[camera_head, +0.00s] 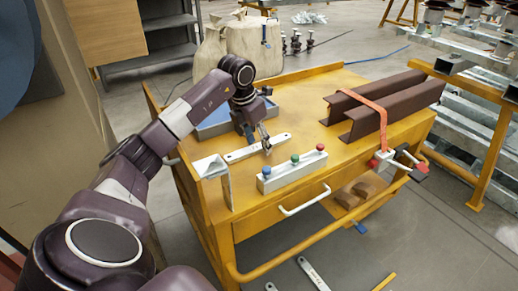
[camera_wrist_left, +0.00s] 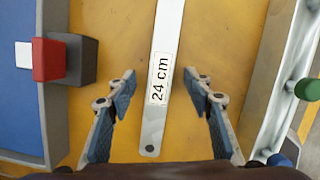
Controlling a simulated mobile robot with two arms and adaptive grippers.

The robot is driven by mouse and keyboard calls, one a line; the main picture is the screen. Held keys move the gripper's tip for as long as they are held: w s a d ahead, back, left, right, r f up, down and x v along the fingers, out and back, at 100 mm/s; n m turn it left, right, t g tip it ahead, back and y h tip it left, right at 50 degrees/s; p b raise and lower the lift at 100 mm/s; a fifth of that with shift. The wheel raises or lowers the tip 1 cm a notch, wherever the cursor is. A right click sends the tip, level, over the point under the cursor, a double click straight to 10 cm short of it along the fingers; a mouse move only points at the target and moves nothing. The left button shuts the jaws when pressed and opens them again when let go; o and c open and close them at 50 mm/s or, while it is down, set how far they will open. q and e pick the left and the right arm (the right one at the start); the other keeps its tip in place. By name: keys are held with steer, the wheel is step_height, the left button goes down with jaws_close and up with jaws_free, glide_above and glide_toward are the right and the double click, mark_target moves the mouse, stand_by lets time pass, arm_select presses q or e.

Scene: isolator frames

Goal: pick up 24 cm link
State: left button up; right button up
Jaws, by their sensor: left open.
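The 24 cm link (camera_head: 243,153) is a flat, pale metal bar with a hole near its end, lying on the yellow cart top. In the left wrist view the link (camera_wrist_left: 170,30) runs lengthwise up the picture, with its "24 cm" label facing me. My left gripper (camera_head: 266,144) is over the link in the head view. In the left wrist view the left gripper (camera_wrist_left: 160,84) is open, with one finger on each side of the link near its label. Neither finger visibly touches it. My right gripper is not in view.
A blue tray (camera_head: 213,131) lies behind the link. A grey box with coloured knobs (camera_head: 292,173) stands in front of it. Brown beams (camera_head: 412,90) under an orange strap lie at the right. A red and dark block (camera_wrist_left: 75,60) is left of the link.

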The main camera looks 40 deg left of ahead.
arm_select(q)
steer(key=shift+c, duration=0.2)
jaws_close()
steer(key=shift+r, duration=0.1)
steer(key=shift+r, duration=0.1)
stand_by(0.4)
